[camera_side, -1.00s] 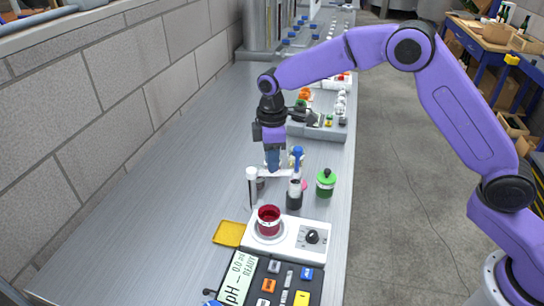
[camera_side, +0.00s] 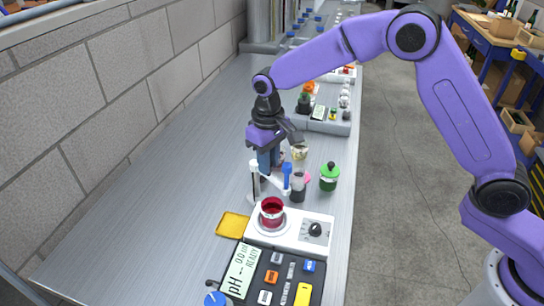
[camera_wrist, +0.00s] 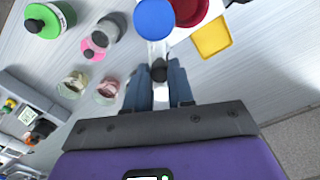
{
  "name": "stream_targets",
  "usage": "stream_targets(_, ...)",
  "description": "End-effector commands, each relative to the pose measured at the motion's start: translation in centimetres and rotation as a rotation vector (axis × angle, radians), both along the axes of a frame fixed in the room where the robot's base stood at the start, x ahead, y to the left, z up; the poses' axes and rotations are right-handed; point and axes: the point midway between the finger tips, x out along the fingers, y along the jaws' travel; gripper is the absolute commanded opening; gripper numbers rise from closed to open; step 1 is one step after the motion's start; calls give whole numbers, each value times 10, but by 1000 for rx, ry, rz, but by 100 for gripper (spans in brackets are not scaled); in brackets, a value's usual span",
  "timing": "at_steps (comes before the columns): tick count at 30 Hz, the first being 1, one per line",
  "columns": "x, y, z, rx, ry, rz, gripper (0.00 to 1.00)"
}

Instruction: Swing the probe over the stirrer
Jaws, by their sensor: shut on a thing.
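The probe (camera_side: 287,176), with a blue head, hangs at the end of a white swing arm (camera_side: 275,185) from a white post (camera_side: 254,180). My gripper (camera_side: 268,162) is shut on the swing arm, between post and probe; in the wrist view a dark knob (camera_wrist: 158,70) shows between my fingers (camera_wrist: 160,90). The stirrer (camera_side: 312,230) is a white box with a dial, nearer the camera, bearing a red-filled beaker (camera_side: 271,210). The probe appears behind and slightly right of the beaker, beside it in the wrist view (camera_wrist: 154,20). The probe's lower tip is hard to make out.
A grey-black cup (camera_side: 298,187) and a green jar (camera_side: 329,177) stand right of the probe. Clear glasses (camera_wrist: 72,85) stand behind. A yellow tray (camera_side: 232,226) and a pH meter (camera_side: 270,275) lie near the stirrer. The bench at left is free.

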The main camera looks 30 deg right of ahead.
Motion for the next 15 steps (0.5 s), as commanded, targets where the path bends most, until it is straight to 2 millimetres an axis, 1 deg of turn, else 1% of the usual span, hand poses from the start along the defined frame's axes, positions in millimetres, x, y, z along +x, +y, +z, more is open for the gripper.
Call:
stream_targets(6,-1,8,1,0,-1,-169,0)
stream_targets(15,0,15,1,0,-1,-312,0)
